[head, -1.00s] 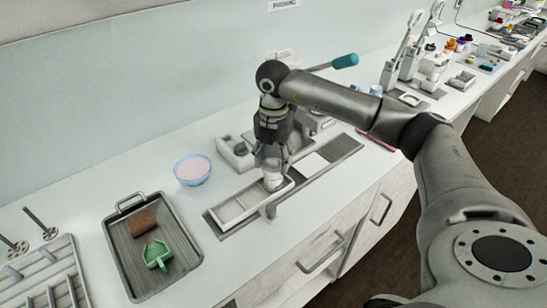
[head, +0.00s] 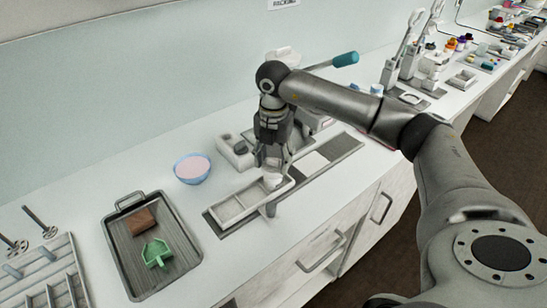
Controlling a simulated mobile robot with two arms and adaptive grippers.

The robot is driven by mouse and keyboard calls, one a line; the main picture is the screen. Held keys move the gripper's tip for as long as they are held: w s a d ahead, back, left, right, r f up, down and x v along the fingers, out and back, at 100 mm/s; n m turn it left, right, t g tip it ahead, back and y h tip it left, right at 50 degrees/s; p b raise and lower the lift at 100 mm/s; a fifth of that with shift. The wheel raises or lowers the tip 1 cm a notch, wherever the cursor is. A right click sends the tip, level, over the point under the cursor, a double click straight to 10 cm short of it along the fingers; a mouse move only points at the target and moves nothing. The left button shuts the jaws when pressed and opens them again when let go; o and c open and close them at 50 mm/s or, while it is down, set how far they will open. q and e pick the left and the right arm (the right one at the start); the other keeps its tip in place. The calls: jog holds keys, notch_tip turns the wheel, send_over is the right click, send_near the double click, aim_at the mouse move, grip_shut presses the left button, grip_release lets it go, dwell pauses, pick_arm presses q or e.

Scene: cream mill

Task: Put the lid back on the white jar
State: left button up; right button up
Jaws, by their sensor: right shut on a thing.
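My right gripper (head: 272,161) points down over the right end of a shallow white tray. Its fingers are closed around a small white rounded thing (head: 272,182), which sits low at the tray's right end. The fingers cover much of it, so I cannot tell whether it is the white jar, its lid, or both together. No separate lid can be made out. My left gripper is not in view.
The white divided tray (head: 229,211) lies on a grey strip along the counter front. A blue bowl of pink stuff (head: 192,168) stands to its left. A metal tray (head: 121,236) holds a brown block (head: 145,219) and a green scoop (head: 156,253). White counter is clear between them.

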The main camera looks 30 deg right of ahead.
jog(key=shift+f, duration=0.1)
jog(key=o, duration=0.8)
jog(key=o, duration=0.5)
jog(key=shift+c, duration=0.2)
jog(key=shift+r+p, duration=1.6)
jog(key=shift+r, duration=0.75)
